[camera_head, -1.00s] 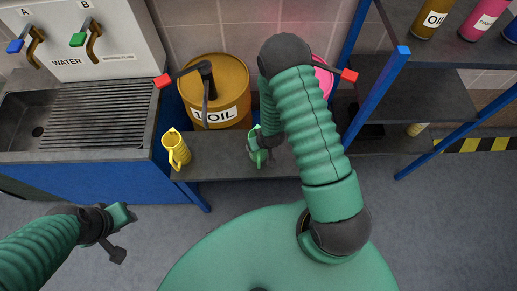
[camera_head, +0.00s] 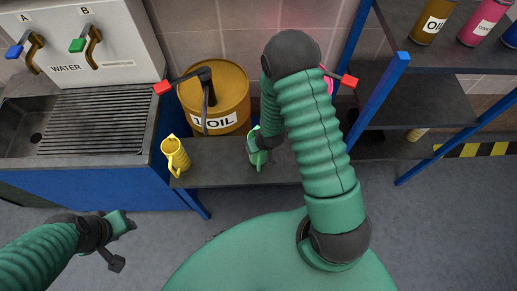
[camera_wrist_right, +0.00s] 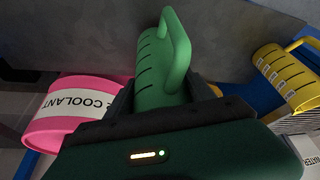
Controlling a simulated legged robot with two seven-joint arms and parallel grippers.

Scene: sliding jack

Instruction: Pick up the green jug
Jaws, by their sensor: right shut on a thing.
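The green jug (camera_wrist_right: 157,72) fills the middle of the right wrist view, its handle turned to the right. My right gripper (camera_wrist_right: 165,105) is shut on it. In the head view the green jug (camera_head: 257,157) shows at the bench, partly hidden by my right gripper (camera_head: 268,146) and arm. I cannot tell whether its base touches the bench top. My left gripper (camera_head: 122,223) hangs empty at the lower left, over the floor; its jaw opening is unclear.
A yellow jug (camera_head: 175,154) stands on the dark bench (camera_head: 215,177), left of the green jug. Behind are a yellow oil drum (camera_head: 228,93) and a pink coolant drum (camera_wrist_right: 70,112). A sink (camera_head: 75,130) is left; a blue-framed shelf (camera_head: 372,95) is right.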

